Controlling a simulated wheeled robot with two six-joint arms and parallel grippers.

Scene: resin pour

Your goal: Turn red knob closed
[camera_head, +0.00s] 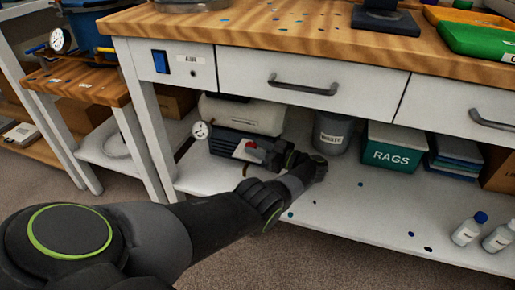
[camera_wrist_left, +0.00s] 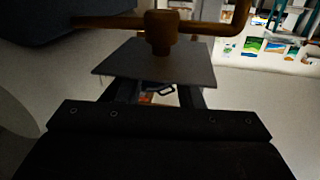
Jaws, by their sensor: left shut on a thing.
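The red knob (camera_head: 251,143) shows as a small red patch at the front of a dark pump unit under a pale tank (camera_head: 240,114), on the workbench's lower shelf. My left gripper (camera_head: 258,153) reaches in from the right side of the unit and is shut on the knob; its fingers hide most of the contact. In the left wrist view its two dark fingers (camera_wrist_left: 157,92) run up to a flat grey plate (camera_wrist_left: 155,63). A brass fitting and pipe (camera_wrist_left: 162,33) stand just beyond the plate. My right gripper is not in view.
A white gauge (camera_head: 201,130) sits left of the unit. The drawer front (camera_head: 305,80) is above my arm.

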